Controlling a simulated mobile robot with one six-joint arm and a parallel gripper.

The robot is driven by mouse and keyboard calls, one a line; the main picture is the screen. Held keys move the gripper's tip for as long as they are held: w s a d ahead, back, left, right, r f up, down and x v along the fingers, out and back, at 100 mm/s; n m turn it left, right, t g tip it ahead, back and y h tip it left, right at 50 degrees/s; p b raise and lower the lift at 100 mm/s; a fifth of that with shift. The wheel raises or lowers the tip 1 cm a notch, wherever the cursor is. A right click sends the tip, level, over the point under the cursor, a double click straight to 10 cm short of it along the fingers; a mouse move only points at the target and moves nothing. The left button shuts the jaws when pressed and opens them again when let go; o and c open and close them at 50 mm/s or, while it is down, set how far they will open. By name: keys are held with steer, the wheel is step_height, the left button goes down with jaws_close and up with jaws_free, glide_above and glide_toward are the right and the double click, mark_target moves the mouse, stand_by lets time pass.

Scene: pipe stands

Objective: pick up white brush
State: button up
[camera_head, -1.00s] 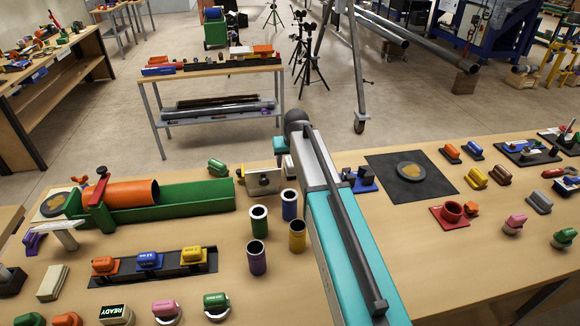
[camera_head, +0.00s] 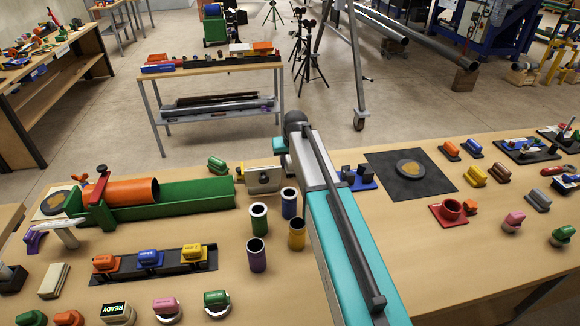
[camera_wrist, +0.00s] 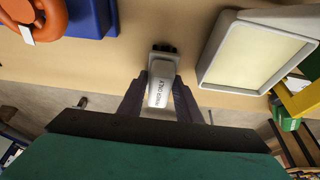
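The white brush (camera_wrist: 160,88), a pale block with dark lettering and a dark end, is in the middle of the wrist view. My gripper (camera_wrist: 161,80) has its two dark fingers on either side of the brush, very close to its sides. Whether the fingers press on it or only stand around it cannot be made out. In the head view my arm reaches across the table, and I cannot make out the fingers or the brush there.
In the wrist view a cream-faced tray (camera_wrist: 258,52) is right of the brush and an orange ring (camera_wrist: 75,18) is at upper left. In the head view a green trough (camera_head: 195,195) is left of my arm, with several coloured cups beside the arm. A dark mat (camera_head: 440,185) lies right.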

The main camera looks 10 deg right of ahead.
steer(key=shift+c, duration=1.1)
steer(key=shift+r, duration=0.1)
steer(key=shift+r+b, duration=1.35)
steer(key=shift+r, duration=3.55)
steer(key=o, duration=0.4)
steer(key=shift+c, duration=1.2)
steer(key=shift+r, duration=0.1)
